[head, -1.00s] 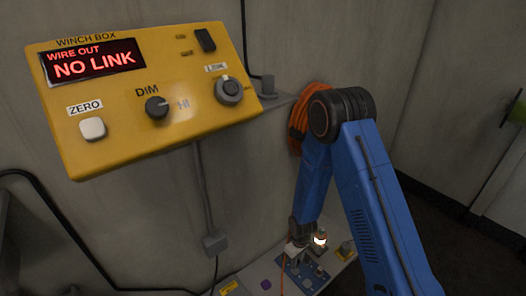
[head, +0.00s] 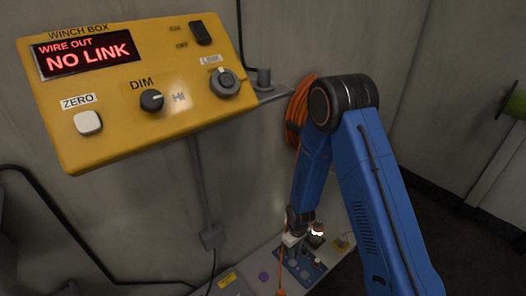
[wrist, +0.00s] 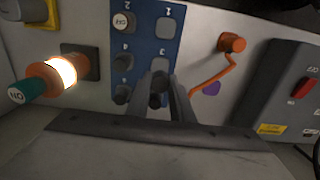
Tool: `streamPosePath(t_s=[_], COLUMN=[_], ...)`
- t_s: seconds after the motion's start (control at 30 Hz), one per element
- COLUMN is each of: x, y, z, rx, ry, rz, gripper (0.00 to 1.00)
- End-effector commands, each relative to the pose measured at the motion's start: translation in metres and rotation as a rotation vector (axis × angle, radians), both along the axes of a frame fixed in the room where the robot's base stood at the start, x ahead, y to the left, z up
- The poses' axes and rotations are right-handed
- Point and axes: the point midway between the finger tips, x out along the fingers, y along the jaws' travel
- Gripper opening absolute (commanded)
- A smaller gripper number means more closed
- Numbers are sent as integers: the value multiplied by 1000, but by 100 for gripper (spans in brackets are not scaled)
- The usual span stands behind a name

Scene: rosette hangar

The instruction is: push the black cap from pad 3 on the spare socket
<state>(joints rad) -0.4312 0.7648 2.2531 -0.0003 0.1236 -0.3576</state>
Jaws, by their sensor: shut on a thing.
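A blue board (wrist: 145,50) with numbered pads shows in the wrist view, its labels upside down. A cap with a white marked top sits on pad 2 (wrist: 123,22), and dark caps (wrist: 124,61) sit further down that column. Pads 1 (wrist: 165,28) and 3 (wrist: 163,65) look bare. My gripper (wrist: 159,84) is shut on a small black cap (wrist: 158,99) between its fingers, over the lower part of the board. The fingers partly hide it. In the head view my gripper (head: 291,240) is by the board (head: 305,266). I cannot tell which part is the spare socket.
A glowing lamp with an orange body (wrist: 50,75) stands close left of the board, by a dark square plate (wrist: 80,62). An orange crank-shaped part (wrist: 230,45), a purple patch (wrist: 211,88) and a grey box with a red switch (wrist: 303,88) are to the right.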

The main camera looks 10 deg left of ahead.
Motion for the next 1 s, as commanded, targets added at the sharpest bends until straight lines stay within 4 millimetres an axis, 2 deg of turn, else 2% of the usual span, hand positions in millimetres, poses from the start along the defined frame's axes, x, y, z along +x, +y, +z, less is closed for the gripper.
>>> streamPosePath(t_s=[0.2, 0.37, 0.67, 1.0], x=[-1, -8, -47, -113], y=[2, 23, 97, 172], z=[1, 7, 30, 54], rx=[1, 2, 9, 13], ry=[-1, -4, -14, -18], rz=[5, 46, 194, 339], gripper=[0, 0, 0, 0])
